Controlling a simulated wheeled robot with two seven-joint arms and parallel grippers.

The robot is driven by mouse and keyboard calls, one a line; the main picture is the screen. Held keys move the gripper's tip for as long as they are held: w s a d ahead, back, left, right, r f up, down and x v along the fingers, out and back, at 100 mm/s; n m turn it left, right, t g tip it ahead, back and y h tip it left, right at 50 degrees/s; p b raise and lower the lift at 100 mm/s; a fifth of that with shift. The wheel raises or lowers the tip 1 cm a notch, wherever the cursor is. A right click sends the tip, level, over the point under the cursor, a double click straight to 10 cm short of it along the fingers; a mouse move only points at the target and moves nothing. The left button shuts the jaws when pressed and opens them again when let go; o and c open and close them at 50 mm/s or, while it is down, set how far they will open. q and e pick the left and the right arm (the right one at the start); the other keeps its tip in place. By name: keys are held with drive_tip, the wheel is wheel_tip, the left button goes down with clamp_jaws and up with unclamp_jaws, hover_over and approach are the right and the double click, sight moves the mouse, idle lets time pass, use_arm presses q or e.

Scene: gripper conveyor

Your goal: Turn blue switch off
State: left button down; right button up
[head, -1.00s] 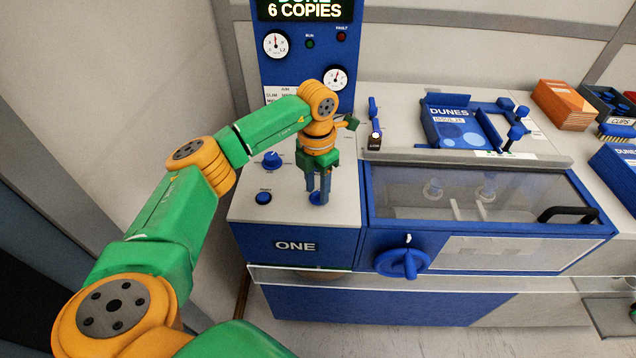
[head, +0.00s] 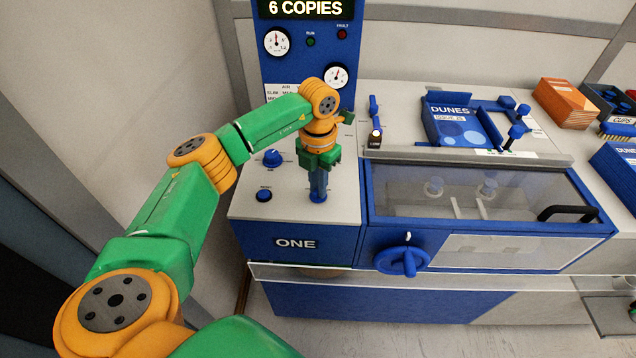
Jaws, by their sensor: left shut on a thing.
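A small blue switch (head: 318,197) sits on the pale top of the machine marked ONE, near its front edge. My left gripper (head: 318,188) points straight down over it and is shut on it; the fingers hide most of the switch. I cannot tell which position the switch is in. My right gripper is not in view.
A blue knob (head: 272,158) and a blue button (head: 264,195) stand to the left on the same panel. A clear-lidded bay with a black handle (head: 567,213) is to the right. A blue dial (head: 402,261) is on the front. The gauge panel (head: 307,60) rises behind.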

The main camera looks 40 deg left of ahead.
use_arm(q)
drive_tip(key=n, duration=0.4)
drive_tip(key=shift+r+n+p, duration=0.1)
drive_tip(key=shift+n+p, duration=0.2)
drive_tip(key=shift+p, duration=0.1)
drive_tip(key=n, duration=0.3)
drive_tip(key=shift+n+p, duration=0.35)
drive_tip(key=shift+n, duration=0.05)
drive_tip(key=n+p, duration=0.1)
drive_tip(key=n, duration=0.3)
drive_tip(key=shift+n+p, duration=0.35)
drive_tip(key=shift+n, duration=1.25)
drive_tip(key=c, duration=0.9)
unclamp_jaws()
